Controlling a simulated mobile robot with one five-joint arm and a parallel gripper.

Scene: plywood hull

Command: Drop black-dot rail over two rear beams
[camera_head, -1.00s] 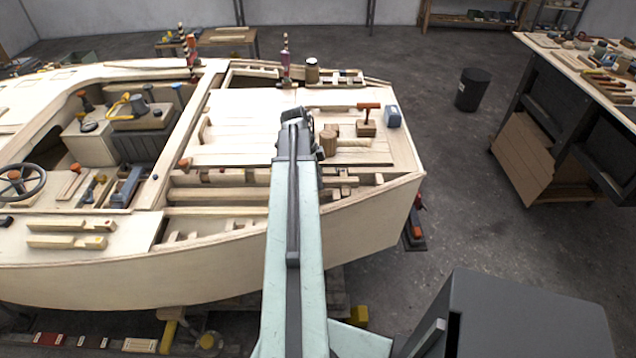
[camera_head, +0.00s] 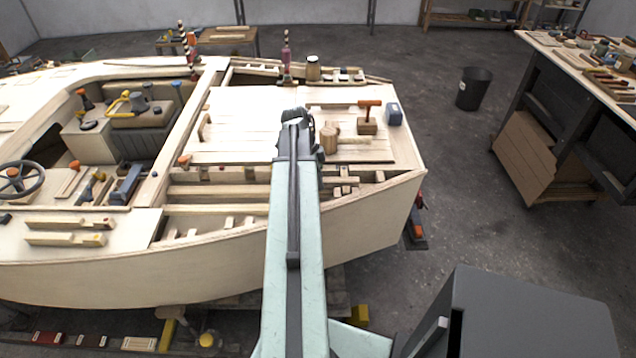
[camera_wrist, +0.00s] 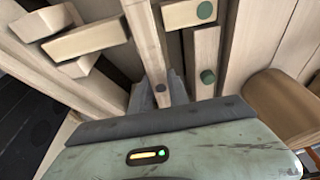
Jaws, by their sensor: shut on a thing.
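In the wrist view, my gripper (camera_wrist: 162,88) is shut on a narrow pale wooden rail (camera_wrist: 146,40). A black dot shows on the rail near the jaws, and its far end runs out of the picture's top. Two pale pieces with green dots lie close to its right: a short block (camera_wrist: 183,15) and a longer bar (camera_wrist: 204,45). In the head view, my gripper (camera_head: 296,118) is over the hull's deck, and my arm hides the held rail. Long pale beams (camera_head: 215,192) lie in the open bay left of my arm. I cannot tell which are the rear beams.
Notched blocks (camera_wrist: 85,40) lie left of the rail. The hull's raised side edge (camera_head: 375,190) borders the bay.

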